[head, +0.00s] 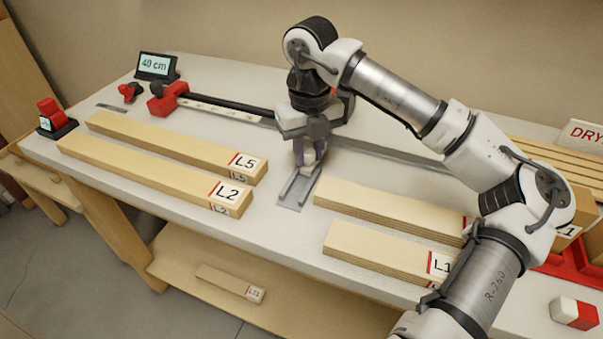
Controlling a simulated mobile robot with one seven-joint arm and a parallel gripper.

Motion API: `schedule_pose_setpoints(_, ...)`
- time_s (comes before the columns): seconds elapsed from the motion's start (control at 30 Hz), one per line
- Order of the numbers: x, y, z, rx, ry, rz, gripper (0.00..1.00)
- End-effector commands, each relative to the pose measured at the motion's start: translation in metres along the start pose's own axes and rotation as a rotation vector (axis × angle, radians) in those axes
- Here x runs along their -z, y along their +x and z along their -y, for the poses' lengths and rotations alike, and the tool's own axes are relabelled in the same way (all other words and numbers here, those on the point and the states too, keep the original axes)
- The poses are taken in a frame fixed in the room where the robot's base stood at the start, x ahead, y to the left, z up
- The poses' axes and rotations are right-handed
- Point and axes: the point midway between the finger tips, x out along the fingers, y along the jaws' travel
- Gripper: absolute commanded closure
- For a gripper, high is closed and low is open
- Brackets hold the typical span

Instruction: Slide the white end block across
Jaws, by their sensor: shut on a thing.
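My gripper (304,157) points down at the middle of the bench and is shut on the white end block (310,158). Only part of the block shows between and beside the fingers. The block is at the far end of a short grey metal track (291,191) that lies on the bench top. I cannot tell whether the block touches the track.
Wooden bars marked L5 (180,144) and L2 (150,174) lie left of the track. More bars (385,208) lie right. A black rail with a red clamp (166,101) runs behind. A "40 cm" display (155,67) stands at the back left. A red-and-white block (574,313) is at the front right.

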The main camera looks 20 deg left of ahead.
Motion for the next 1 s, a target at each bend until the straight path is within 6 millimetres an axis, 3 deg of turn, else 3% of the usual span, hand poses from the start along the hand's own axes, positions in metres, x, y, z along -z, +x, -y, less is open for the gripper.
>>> schedule_pose_setpoints(1.0, -0.0084, 0.0002, 0.0083, 0.000, 0.000, 0.000, 0.88)
